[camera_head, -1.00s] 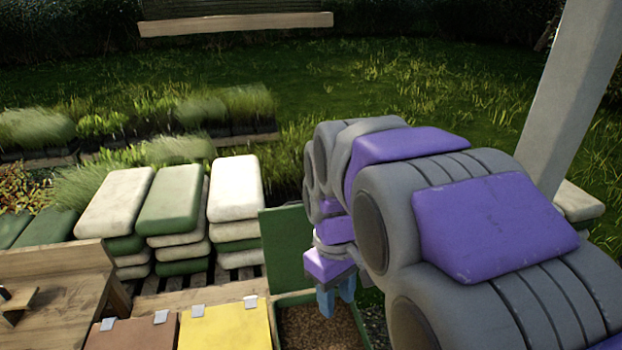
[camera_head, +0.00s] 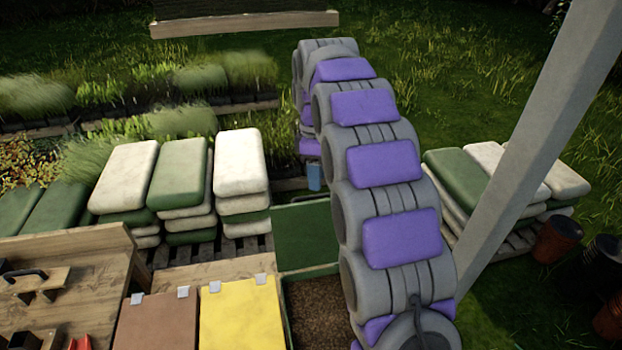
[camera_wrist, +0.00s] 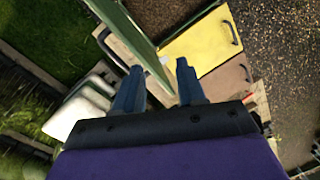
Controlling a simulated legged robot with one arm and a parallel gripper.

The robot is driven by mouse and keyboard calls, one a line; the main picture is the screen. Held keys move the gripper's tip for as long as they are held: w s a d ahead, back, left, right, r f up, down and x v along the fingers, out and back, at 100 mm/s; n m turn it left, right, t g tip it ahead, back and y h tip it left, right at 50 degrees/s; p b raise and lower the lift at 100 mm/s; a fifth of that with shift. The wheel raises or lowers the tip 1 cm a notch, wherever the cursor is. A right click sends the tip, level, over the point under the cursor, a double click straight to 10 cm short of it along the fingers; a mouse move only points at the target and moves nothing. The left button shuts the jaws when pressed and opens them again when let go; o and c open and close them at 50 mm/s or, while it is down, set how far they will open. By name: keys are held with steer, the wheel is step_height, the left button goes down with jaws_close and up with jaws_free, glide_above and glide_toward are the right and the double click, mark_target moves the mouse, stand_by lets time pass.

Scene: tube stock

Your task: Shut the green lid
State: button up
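The green lid (camera_head: 305,235) stands open, raised at the back of a green-rimmed bin (camera_head: 288,318) with brown loose material inside. My arm hides the bin's right part. My gripper (camera_head: 314,177) is just beyond the lid's top edge in the head view, with only a bit of blue finger showing. In the wrist view my gripper (camera_wrist: 157,74) has its two blue fingers apart with nothing held between them. The green lid (camera_wrist: 128,28) shows there as a narrow slanting strip ahead of the fingers. I cannot tell whether they touch it.
A yellow lid (camera_head: 242,315) and a brown lid (camera_head: 157,320) lie shut left of the bin. Stacked white and green sacks (camera_head: 240,178) stand behind them on pallets. A grey post (camera_head: 535,145) rises at the right. A wooden bench (camera_head: 75,270) is at the left.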

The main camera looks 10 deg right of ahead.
steer(key=w+r+n+p, duration=0.4)
steer(key=w+n+p, duration=0.1)
steer(key=w+p, duration=0.5)
steer(key=f+b, duration=0.3)
steer(key=f, duration=0.2)
steer(key=d+f+b, duration=0.1)
steer(key=f+b, duration=0.2)
steer(key=f, duration=0.2)
steer(key=s+f+b, duration=0.1)
steer(key=f+b, duration=0.3)
steer(key=f, duration=0.2)
steer(key=shift+s+d, duration=0.1)
steer(key=shift+d, duration=0.1)
steer(key=shift+s+a+f, duration=0.1)
steer(key=shift+a+f, duration=0.1)
steer(key=shift+f, duration=0.5)
steer(key=shift+d, duration=0.1)
steer(key=shift+d, duration=0.15)
steer(key=shift+c, duration=0.4)
